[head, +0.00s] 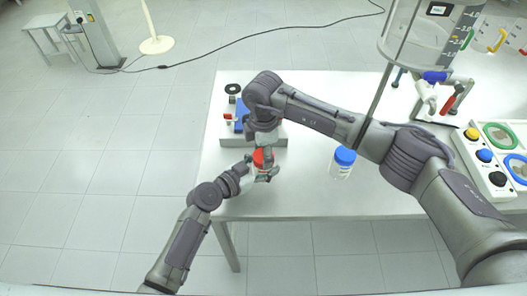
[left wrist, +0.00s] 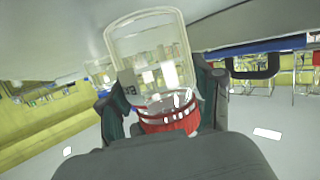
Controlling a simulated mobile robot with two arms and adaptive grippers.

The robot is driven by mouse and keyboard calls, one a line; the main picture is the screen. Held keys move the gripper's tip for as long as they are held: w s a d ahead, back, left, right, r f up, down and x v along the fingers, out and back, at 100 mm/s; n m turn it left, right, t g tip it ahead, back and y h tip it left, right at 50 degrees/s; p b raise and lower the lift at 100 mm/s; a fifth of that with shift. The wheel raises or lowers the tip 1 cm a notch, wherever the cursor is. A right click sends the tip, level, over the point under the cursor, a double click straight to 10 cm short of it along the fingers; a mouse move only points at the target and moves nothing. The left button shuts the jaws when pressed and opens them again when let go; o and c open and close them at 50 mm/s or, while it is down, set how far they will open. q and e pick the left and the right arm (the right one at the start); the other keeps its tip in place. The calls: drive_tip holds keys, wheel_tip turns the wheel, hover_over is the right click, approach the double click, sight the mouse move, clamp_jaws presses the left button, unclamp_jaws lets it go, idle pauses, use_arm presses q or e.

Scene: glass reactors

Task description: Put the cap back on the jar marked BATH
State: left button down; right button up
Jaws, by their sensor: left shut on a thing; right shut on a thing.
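A clear jar (left wrist: 150,60) fills the middle of the left wrist view, upside down in that picture. Part of its dark lettering shows, but I cannot read the whole word. My left gripper (head: 266,174) is shut on this jar, with a finger on each side of it. The red cap (head: 261,160) shows between my two grippers in the head view, and red also shows at the jar's lower end in the left wrist view (left wrist: 168,122). My right gripper (head: 263,147) comes from above and is shut on the red cap. I cannot tell whether the cap is seated.
A jar with a blue cap (head: 344,157) stands to the right on the white table (head: 300,190). A grey device with a blue part (head: 238,118) lies behind my grippers. A glass reactor (head: 425,45) and a button panel (head: 488,160) are at the right.

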drive_tip(key=m, duration=0.4)
drive_tip(key=shift+m, duration=0.3)
drive_tip(key=m, duration=0.1)
drive_tip(key=a+m, duration=0.1)
drive_tip(key=m, duration=0.1)
drive_tip(key=shift+m, duration=0.3)
drive_tip(key=shift+d+r+m, duration=0.1)
drive_tip(key=shift+m, duration=0.3)
drive_tip(key=shift+d+m, duration=0.3)
drive_tip(key=shift+m, duration=0.3)
drive_tip(key=o, duration=0.8)
drive_tip(key=shift+d, duration=0.1)
drive_tip(key=shift+c, duration=0.2)
